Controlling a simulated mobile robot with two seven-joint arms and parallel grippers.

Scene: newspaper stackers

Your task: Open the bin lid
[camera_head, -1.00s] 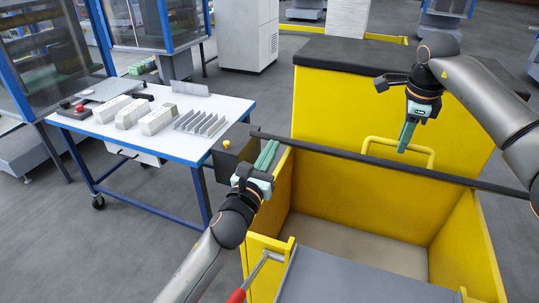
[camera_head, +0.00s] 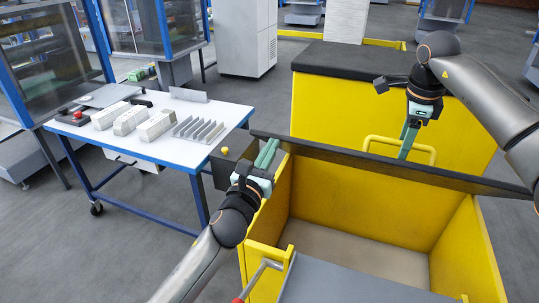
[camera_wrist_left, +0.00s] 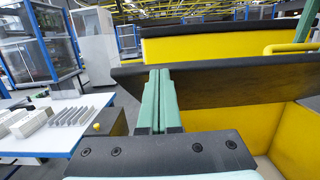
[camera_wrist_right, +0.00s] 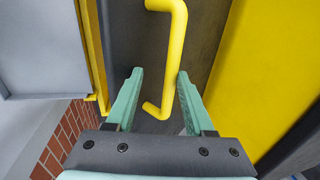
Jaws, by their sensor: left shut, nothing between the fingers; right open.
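The dark bin lid (camera_head: 335,157) stands raised and slanted across the open yellow bin (camera_head: 350,205). Its underside shows towards me, and the bin's inside is visible. A yellow handle (camera_head: 372,141) is on the lid's other side; in the right wrist view the handle (camera_wrist_right: 178,55) shows against a dark surface. My left gripper (camera_head: 267,152) is shut and empty at the lid's left end; in the left wrist view its fingers overlap the lid (camera_wrist_left: 225,85). My right gripper (camera_head: 407,140) is open behind the lid, with the handle between or just beyond its fingertips; contact is unclear.
A second yellow bin (camera_head: 390,95) with a black top stands behind. A white table (camera_head: 205,145) with several paper stacks and a grey rack is on the left. A grey panel (camera_head: 350,280) lies at the bin's near side. Grey floor (camera_head: 60,235) is clear at lower left.

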